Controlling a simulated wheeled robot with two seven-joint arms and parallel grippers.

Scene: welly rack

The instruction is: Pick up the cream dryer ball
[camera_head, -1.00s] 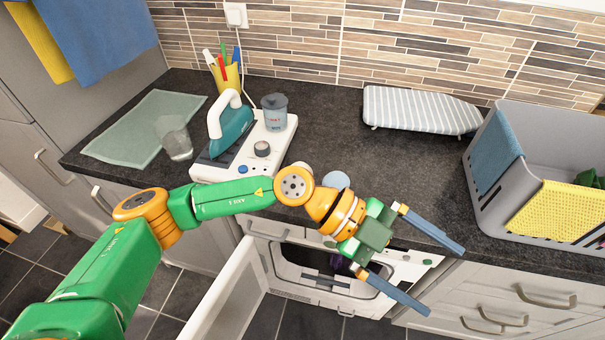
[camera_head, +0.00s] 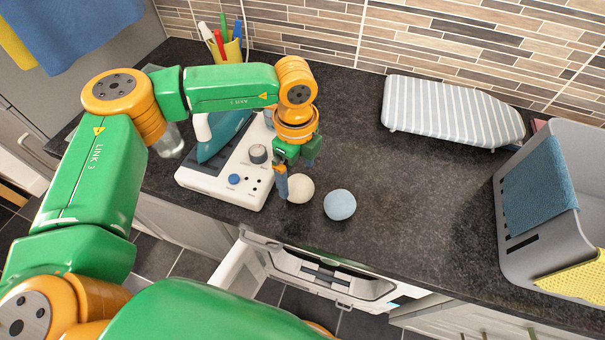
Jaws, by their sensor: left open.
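The cream dryer ball (camera_head: 302,190) rests on the dark worktop near its front edge, just right of the white iron base. My left gripper (camera_head: 295,179) points down at the ball from above and behind, and it is open. One finger shows at the ball's left side; the other is behind the ball and partly hidden. I cannot tell whether either finger touches it. My right gripper is not in view.
A pale blue ball (camera_head: 340,205) sits close to the right of the cream one. The iron (camera_head: 222,137) on its white base (camera_head: 222,187) is close on the left. A striped ironing board (camera_head: 450,110) and grey basket (camera_head: 517,235) are at right. The worktop between is clear.

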